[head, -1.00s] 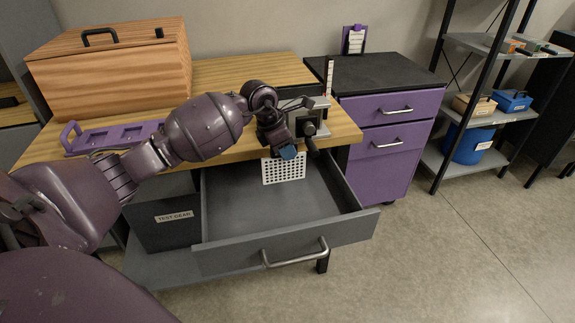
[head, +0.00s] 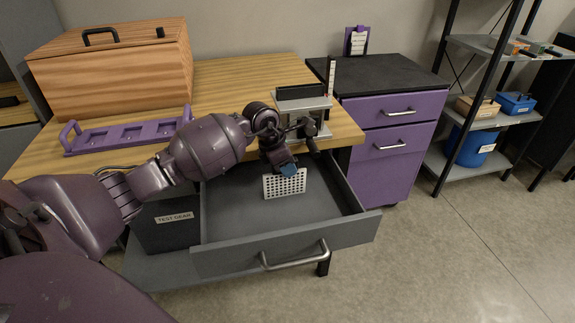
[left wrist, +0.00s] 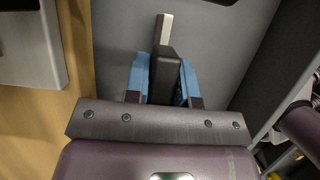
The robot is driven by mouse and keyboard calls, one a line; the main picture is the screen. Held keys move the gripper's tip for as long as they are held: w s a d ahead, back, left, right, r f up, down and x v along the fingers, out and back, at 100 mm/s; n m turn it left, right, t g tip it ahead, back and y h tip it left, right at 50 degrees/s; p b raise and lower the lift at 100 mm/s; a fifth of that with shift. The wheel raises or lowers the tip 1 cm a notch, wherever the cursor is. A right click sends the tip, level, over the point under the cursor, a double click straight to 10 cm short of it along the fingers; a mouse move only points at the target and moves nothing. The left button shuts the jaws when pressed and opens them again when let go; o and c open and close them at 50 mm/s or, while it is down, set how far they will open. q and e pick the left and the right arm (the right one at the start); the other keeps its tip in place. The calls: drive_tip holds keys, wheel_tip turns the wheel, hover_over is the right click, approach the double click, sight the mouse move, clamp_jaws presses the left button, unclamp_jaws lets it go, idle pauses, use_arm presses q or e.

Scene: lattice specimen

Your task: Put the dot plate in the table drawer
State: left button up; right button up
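The dot plate (head: 284,184) is a white plate with rows of dark holes. It hangs roughly upright, slightly tilted, over the back part of the open table drawer (head: 240,213). I cannot tell whether its lower edge touches the drawer floor. My left gripper (head: 289,170) is above the plate and shut on it. In the left wrist view, the blue fingertips (left wrist: 164,80) press on both sides of a black block (left wrist: 164,75), with a pale bar (left wrist: 165,28) beyond it. The drawer interior is grey and otherwise looks empty. My right gripper is not in view.
The wooden tabletop (head: 235,75) overhangs the drawer's back. A grey and black device (head: 302,103) stands at its edge, close behind my left gripper. A purple rack (head: 125,137) and wooden box (head: 112,70) stand left. A purple cabinet (head: 385,165) stands right of the drawer.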

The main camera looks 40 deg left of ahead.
use_arm(q)
drive_tip(key=o, duration=0.4)
drive_tip(key=shift+r, duration=0.3)
drive_tip(key=p+v, duration=0.2)
drive_tip(key=v, duration=0.9)
drive_tip(key=shift+s+a+r, duration=0.1)
drive_tip(key=shift+s+r, duration=0.05)
drive_tip(key=shift+r, duration=0.15)
